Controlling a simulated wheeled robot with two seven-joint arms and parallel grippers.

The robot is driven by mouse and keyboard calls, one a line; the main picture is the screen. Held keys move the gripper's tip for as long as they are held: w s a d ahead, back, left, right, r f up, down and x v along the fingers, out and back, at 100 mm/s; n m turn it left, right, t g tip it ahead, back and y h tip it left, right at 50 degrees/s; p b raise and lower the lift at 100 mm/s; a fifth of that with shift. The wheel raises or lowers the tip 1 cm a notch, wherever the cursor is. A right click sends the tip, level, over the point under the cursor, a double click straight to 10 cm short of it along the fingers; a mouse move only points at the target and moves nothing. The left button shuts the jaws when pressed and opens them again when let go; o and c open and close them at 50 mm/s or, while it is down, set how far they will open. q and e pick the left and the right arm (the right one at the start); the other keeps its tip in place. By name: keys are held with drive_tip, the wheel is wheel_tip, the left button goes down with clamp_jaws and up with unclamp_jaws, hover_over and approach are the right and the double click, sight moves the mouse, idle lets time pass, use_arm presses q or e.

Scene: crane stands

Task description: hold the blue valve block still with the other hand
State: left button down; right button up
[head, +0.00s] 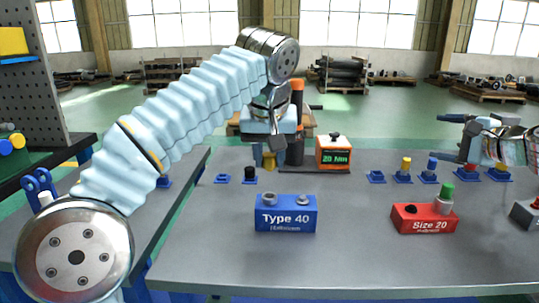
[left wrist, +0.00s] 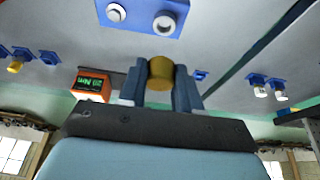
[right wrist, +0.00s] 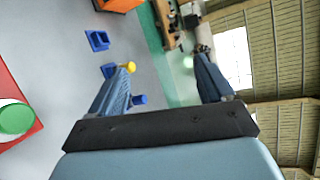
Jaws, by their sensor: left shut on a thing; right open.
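The cylinder is partly hidden in the head view. My right gripper (head: 448,138) is open and empty over the right side of the table. In the right wrist view its fingers (right wrist: 162,84) are spread wide. Neither gripper touches the blue block.
A red block (head: 425,221), labelled Size 20, with a green-topped fitting (head: 447,192), stands to the right. An orange display (head: 334,154) reading 20 Nm stands at the back. Small blue holders (head: 376,177) line the rear. The table front (head: 340,265) is clear.

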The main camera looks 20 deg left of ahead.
drive_tip(key=s+a+f+g+y, duration=0.2)
drive_tip(key=a+g+y, duration=0.1)
drive_tip(key=a, duration=0.7)
drive_tip(key=m+g+h, duration=0.1)
drive_tip(key=g+h, duration=0.1)
drive_tip(key=g, duration=1)
approach(315, 212)
drive_tip(key=w+f, duration=0.1)
drive_tip(key=w+a+f, duration=0.1)
drive_tip(key=w+f, duration=0.1)
drive_tip(key=shift+a+f, duration=0.1)
drive_tip(key=shift+a, duration=0.05)
drive_tip(key=shift+s+a+f, duration=0.1)
drive_tip(key=shift+s+f, duration=0.05)
drive_tip(key=x, duration=0.8)
drive_tip(key=shift+a, duration=0.25)
drive_tip(key=c, duration=1)
